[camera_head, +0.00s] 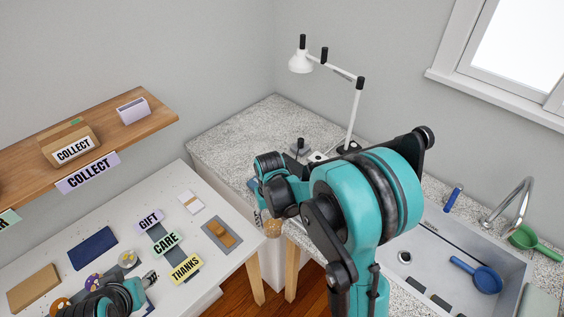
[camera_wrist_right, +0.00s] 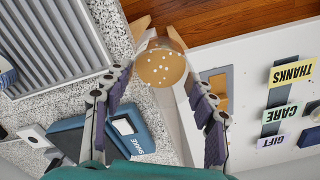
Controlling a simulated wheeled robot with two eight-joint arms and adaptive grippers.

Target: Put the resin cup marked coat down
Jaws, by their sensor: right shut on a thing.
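The resin cup (camera_wrist_right: 160,66), amber with white dots on top, is between the fingertips of my right gripper (camera_wrist_right: 158,80), which is shut on it. No coat marking can be read on it. In the head view the cup (camera_head: 272,229) shows below my right wrist, by the gap between the speckled counter and the white table; the right fingers (camera_head: 268,212) are mostly hidden by the arm. The cup looks held in the air over the gap. My left gripper (camera_head: 132,287) is low over the white table at the bottom left; its jaws are unclear.
The white table (camera_head: 48,255) bears GIFT, CARE and THANKS tags (camera_head: 185,267), a grey tray (camera_head: 213,247) and a dark blue mat (camera_head: 92,247). The speckled counter (camera_head: 235,140) has a lamp (camera_head: 356,105) and a sink (camera_head: 440,240). A wooden shelf (camera_head: 150,108) hangs above the table.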

